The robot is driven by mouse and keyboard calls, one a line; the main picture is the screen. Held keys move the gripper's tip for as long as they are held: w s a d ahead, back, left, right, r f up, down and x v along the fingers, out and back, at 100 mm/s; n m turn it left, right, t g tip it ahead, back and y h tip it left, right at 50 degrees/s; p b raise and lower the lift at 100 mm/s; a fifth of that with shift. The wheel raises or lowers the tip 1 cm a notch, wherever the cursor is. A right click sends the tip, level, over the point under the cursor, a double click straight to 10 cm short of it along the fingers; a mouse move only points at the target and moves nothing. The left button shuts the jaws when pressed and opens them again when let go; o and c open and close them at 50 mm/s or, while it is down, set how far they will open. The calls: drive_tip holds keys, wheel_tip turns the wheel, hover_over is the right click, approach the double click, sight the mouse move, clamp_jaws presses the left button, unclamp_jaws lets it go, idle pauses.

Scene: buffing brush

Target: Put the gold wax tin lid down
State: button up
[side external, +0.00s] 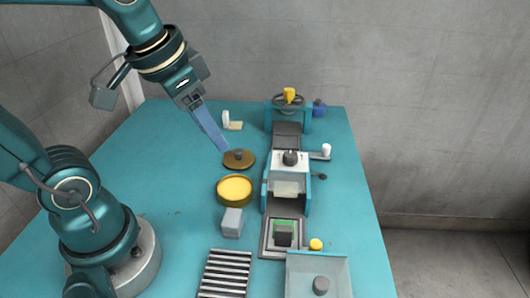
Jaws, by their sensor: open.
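The gold wax tin lid (246,163), a round disc with a dark knob, appears to lie flat on the teal table (165,190). The open wax tin (235,193), full of yellow wax, stands just in front of it, apart from the lid. My gripper (228,151) reaches down from the upper left, its long blue-grey fingers ending right beside the lid's knob. It is open. The fingers overlap from this side, so the gap between them and any touch with the knob cannot be made out.
A grey block (232,223) and a striped rack (225,274) stand nearer the camera. A bench device (287,185) with a yellow-topped handwheel runs along the right. A grey tray (318,277) sits at front right. The table left of the tin is clear.

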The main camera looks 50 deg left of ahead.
drive_tip(key=shift+n+t, duration=0.5)
drive_tip(key=shift+t, duration=0.1)
drive_tip(key=s, duration=0.1)
drive_tip(key=s+d+f, duration=0.1)
drive_tip(key=s, duration=0.1)
drive_tip(key=s+d+f, duration=0.1)
drive_tip(key=shift+s+d, duration=0.1)
drive_tip(key=shift+s, duration=0.05)
